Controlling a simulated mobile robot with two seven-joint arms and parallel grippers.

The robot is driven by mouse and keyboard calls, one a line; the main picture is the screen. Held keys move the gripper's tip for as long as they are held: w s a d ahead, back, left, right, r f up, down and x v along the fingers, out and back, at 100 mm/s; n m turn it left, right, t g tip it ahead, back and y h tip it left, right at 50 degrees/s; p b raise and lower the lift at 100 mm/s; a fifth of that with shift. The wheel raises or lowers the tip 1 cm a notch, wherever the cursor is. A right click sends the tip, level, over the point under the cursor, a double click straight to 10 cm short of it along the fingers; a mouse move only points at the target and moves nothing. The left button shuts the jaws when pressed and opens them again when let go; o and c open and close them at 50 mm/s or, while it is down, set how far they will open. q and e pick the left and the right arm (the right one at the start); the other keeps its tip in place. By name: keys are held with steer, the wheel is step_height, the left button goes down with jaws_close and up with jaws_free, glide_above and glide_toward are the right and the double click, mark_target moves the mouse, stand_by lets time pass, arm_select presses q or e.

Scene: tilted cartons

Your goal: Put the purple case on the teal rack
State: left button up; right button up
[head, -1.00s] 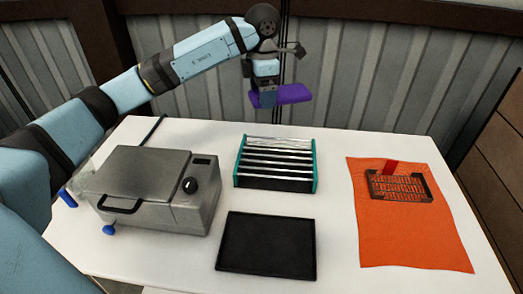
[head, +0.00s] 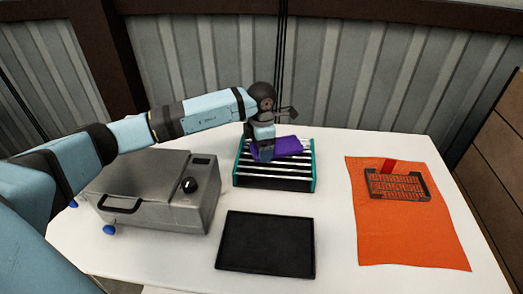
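The purple case (head: 287,147) is at the back part of the teal rack (head: 314,178), which has teal side walls and several pale bars across it. My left gripper (head: 266,156) points down over the rack and appears shut on the case's left part. The case lies roughly flat; I cannot tell whether it touches the bars or hovers just above them. The gripper hides part of the case and the rack's back left. My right gripper is not in view.
A grey metal appliance (head: 150,185) with a handle and dial stands left of the rack, under my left arm. A black tray (head: 266,244) lies in front. An orange cloth (head: 412,235) at right bears a dark basket (head: 398,184) with a red item (head: 388,166).

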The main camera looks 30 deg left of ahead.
arm_select(q)
steer(key=shift+f, duration=0.95)
steer(key=shift+f, duration=0.1)
steer(key=shift+f, duration=0.15)
steer(key=o, duration=0.8)
steer(key=shift+o, duration=0.2)
step_height(320, 180, up, 12)
steer(key=shift+r+b, duration=0.25)
steer(key=shift+b, duration=0.1)
steer(key=shift+s+f, duration=0.1)
